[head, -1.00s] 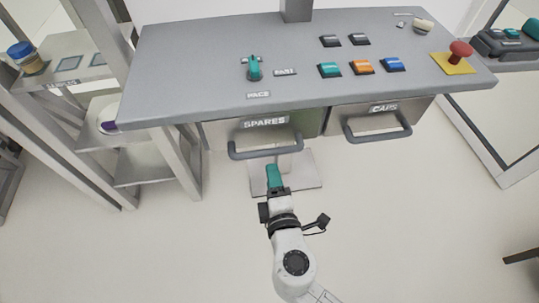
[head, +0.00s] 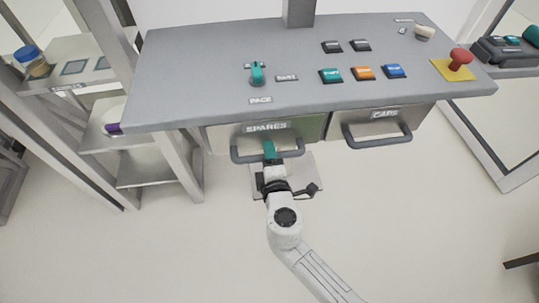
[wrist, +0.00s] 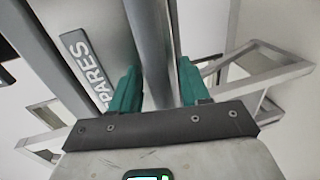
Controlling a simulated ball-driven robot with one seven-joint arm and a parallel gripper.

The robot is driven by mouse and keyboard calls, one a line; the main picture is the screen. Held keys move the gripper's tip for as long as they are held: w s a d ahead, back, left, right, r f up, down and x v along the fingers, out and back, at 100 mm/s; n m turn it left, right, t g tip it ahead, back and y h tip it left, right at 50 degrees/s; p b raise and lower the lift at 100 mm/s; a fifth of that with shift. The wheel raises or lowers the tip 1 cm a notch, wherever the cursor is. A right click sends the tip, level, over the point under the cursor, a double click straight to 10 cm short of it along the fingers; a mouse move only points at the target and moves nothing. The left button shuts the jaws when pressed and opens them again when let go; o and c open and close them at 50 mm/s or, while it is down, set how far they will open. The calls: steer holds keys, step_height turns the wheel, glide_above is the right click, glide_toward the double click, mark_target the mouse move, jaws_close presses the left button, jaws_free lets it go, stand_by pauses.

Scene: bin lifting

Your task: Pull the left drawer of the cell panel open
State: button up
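The left drawer (head: 221,135), labelled SPARES, sits under the grey cell panel (head: 190,75) with its front close under the panel's edge. Its grey bar handle (head: 240,155) stands out from the front. My gripper (head: 269,148) is at the handle's middle in the head view. In the wrist view my gripper (wrist: 158,88) has its two teal fingers apart, with the handle bar (wrist: 150,45) running between them. Gaps show beside the bar, so the fingers do not look closed on it. The SPARES label (wrist: 85,65) is left of the fingers.
The right drawer, CAPS (head: 415,115), has its own handle (head: 375,140). A grey shelf rack (head: 150,170) stands at the left. On the panel are several buttons, a teal PACE lever (head: 257,74) and a red mushroom button (head: 460,58). The floor in front is clear.

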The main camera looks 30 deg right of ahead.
jaws_close()
stand_by(0.4)
steer(key=f+b+v, duration=0.1)
steer(key=b+v, duration=0.1)
steer(key=v, duration=0.7)
steer(key=f+b+v, duration=0.2)
steer(key=v, duration=0.8)
steer(key=shift+s+f, duration=0.3)
steer(key=shift+f, duration=0.05)
steer(key=shift+a, duration=0.1)
steer(key=shift+o, duration=0.2)
jaws_free()
steer(key=b+v, duration=0.2)
steer(key=v, duration=0.8)
steer(key=shift+s+a, duration=0.15)
steer(key=shift+s, duration=0.15)
